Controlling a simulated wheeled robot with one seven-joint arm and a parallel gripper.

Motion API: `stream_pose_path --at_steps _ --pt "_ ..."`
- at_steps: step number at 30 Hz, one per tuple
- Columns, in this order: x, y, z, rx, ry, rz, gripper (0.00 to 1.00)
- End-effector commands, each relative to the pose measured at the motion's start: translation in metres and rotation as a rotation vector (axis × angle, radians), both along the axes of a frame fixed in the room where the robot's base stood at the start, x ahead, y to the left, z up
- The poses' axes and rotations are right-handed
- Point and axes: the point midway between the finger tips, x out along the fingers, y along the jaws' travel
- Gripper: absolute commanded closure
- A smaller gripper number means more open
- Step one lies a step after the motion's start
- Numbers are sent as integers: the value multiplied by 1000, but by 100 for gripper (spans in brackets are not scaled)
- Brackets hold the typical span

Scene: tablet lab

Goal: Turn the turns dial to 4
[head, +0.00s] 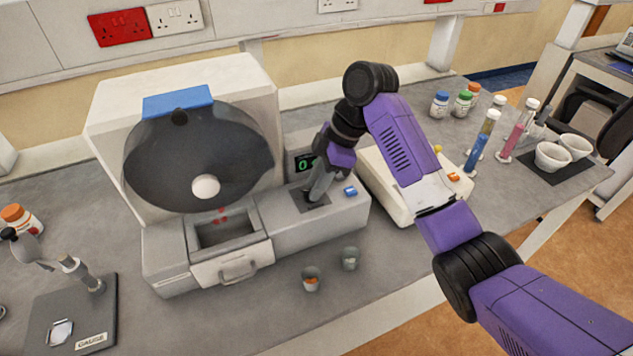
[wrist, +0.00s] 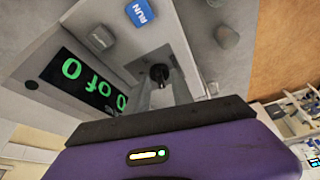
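The turns dial (wrist: 160,73) is a small dark knob on a dark square panel of the machine (head: 285,222). My gripper (head: 314,196) points down at this panel, and its fingers hide the dial in the head view. In the wrist view my gripper's grey fingers (wrist: 161,88) stand either side of the knob, with a gap between them; contact with it is unclear.
A blue RUN button (wrist: 139,12) is near the dial, also in the head view (head: 350,191). Two small cups (head: 349,258) (head: 310,280) stand in front. A white box (head: 395,195) is close on the right.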

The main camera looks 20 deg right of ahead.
Motion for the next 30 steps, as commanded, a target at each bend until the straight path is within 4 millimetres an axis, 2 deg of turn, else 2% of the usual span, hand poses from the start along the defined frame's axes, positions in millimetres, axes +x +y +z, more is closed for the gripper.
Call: stream_pose_path --at_steps 1,3,4,17,23,30 --pt "0 0 0 0 0 0 84" --pt "0 0 0 0 0 0 98" --pt "0 0 0 0 0 0 100" --pt "-1 1 2 2 0 -35 100" --pt "-2 2 4 2 0 -142 100" --pt "-5 4 5 2 0 -345 100"
